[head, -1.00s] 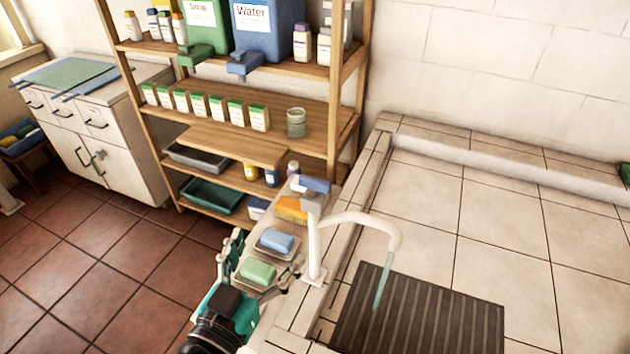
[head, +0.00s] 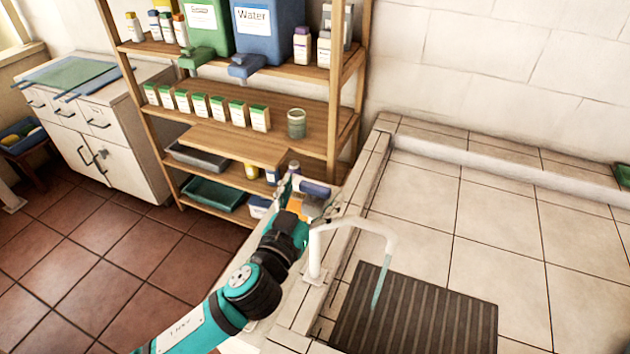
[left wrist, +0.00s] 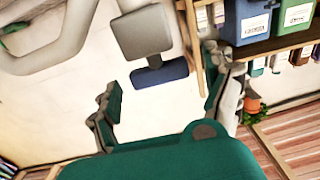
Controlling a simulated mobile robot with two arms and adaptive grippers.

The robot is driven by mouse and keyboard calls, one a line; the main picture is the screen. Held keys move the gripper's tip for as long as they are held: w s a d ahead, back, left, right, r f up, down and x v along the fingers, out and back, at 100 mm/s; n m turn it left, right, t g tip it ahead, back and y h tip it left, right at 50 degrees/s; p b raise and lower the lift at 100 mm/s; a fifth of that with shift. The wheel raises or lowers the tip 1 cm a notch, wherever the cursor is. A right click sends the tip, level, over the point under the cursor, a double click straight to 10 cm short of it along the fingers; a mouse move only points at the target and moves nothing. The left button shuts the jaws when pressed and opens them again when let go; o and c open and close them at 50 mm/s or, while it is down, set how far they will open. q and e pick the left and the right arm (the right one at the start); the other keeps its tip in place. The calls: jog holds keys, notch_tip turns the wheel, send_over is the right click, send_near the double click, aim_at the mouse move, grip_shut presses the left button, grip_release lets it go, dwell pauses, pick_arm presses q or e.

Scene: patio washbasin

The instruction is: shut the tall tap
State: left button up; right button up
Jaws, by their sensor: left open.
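The tall tap (head: 350,222) is white with an arched spout, at the left edge of the tiled basin. A pale blue-green stream (head: 381,285) falls from its spout. Its blue lever (head: 315,188) sits on a grey head; in the left wrist view the lever (left wrist: 159,76) and the grey head (left wrist: 148,35) show ahead, between the fingers. My left gripper (head: 309,200) is open, at the tap's head, with its fingers on either side of the lever. Contact cannot be told. My arm hides part of the ledge and the tap's upper body. My right gripper is not seen.
A dark ribbed mat (head: 420,318) lies in the basin under the spout. A wooden shelf (head: 235,150) with green and blue dispensers, bottles and boxes stands behind. The ledge left of the tap is mostly hidden by my arm.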

pick_arm(q)
jog(key=shift+x, duration=1)
jog(key=c, duration=1.2)
